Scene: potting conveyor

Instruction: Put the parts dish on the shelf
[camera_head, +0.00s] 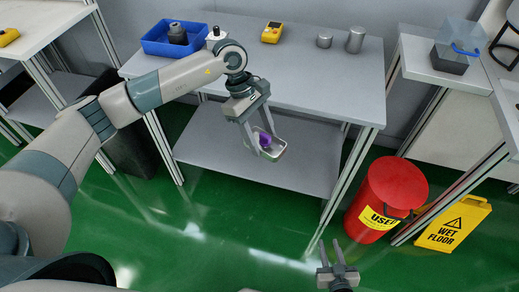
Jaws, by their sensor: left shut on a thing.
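My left gripper (258,138) is shut on the parts dish (275,153), a small silver metal dish with a purple thing (264,139) in it. The gripper holds the dish by its rim, in front of the table and over the lower shelf (225,165) in the picture. I cannot tell how high above the shelf the dish is. The lower shelf is a bare grey board under the grey table. My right gripper (335,246) is at the bottom right, away from the dish. Its two fingers stand apart with nothing between them.
The table top (310,75) carries a blue bin (160,45), a yellow device (271,32) and two metal cylinders (355,40). A red used bin (385,195) and a yellow wet floor sign (453,222) stand at the right. The table legs flank the shelf.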

